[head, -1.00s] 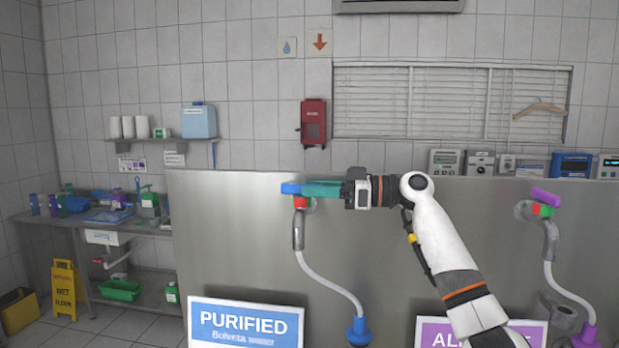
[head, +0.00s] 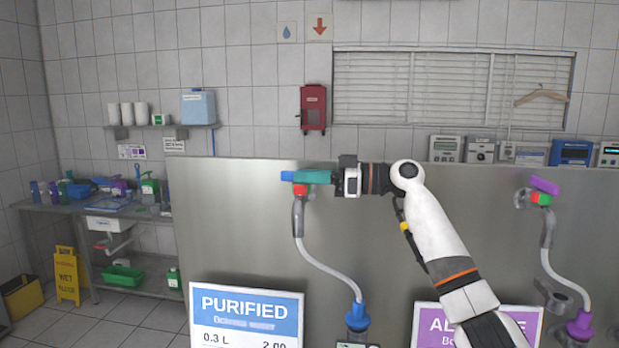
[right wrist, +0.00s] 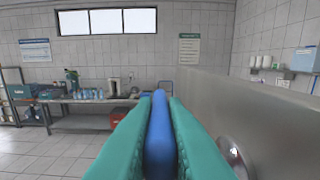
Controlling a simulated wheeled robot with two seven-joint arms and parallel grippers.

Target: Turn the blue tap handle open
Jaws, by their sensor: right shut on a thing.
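The blue tap handle (head: 287,175) lies level along the front of the steel panel, on top of a grey tap with a red and green indicator (head: 300,189) below the handle. My right gripper (head: 313,177), with teal fingers, is shut on the handle from the right. The blue tip shows past the fingers, and the rest of the handle is hidden by them. In the right wrist view the blue handle (right wrist: 160,135) lies lengthwise between the two teal fingers. My left gripper is not in view.
The steel panel (head: 230,230) stands close behind the tap. A white hose (head: 325,266) runs down from it to a blue fitting. A second tap with a purple handle (head: 545,186) is at the right. PURIFIED sign (head: 246,307) is below left. Left of the tap the panel front is clear.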

